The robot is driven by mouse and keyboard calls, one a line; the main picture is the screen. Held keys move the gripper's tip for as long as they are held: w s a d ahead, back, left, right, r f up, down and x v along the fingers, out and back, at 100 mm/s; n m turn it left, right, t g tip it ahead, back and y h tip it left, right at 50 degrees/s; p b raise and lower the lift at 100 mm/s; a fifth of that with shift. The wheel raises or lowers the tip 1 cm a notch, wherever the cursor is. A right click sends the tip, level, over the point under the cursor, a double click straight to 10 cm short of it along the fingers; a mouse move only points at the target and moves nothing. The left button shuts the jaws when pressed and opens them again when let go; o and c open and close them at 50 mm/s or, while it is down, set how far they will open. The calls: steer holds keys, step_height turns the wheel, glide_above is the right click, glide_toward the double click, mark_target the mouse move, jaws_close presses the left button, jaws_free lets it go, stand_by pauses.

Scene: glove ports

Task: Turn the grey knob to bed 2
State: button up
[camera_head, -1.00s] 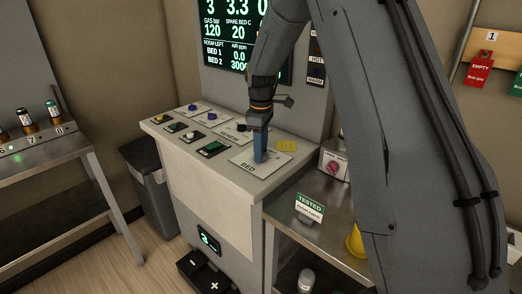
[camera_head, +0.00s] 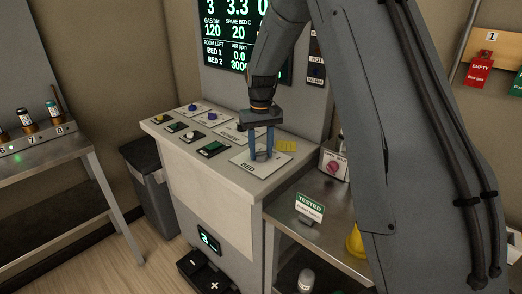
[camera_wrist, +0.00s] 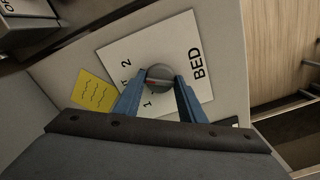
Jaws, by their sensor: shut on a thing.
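The grey knob (camera_wrist: 160,73) is round with a red mark on its face. It sits on a white plate (camera_wrist: 107,50) printed BED, with a 2 and a 1 on the side opposite that word. The red mark points left in the wrist view, toward the side with the numbers; I cannot tell exactly which label it meets. My gripper (camera_wrist: 160,84) is shut on the knob, one blue finger on each side. In the head view my gripper (camera_head: 262,154) points straight down at the BED plate (camera_head: 284,160), and the knob is mostly hidden.
A yellow note (camera_head: 287,146) lies beside the plate. Other switches and buttons (camera_head: 211,149) line the console to the left, below the display screen (camera_head: 230,48). A green TESTED sign (camera_head: 310,206) stands on the lower metal shelf at right, near a red-knobbed box (camera_head: 334,166).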

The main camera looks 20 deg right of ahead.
mark_target(261, 152)
steer(key=shift+r+m, duration=0.1)
steer(key=shift+m, duration=1.4)
steer(key=o, duration=1)
steer(key=shift+o, duration=0.2)
steer(key=shift+r+b, duration=1.1)
steer(key=shift+r, duration=2.75)
steer(key=shift+s, duration=0.1)
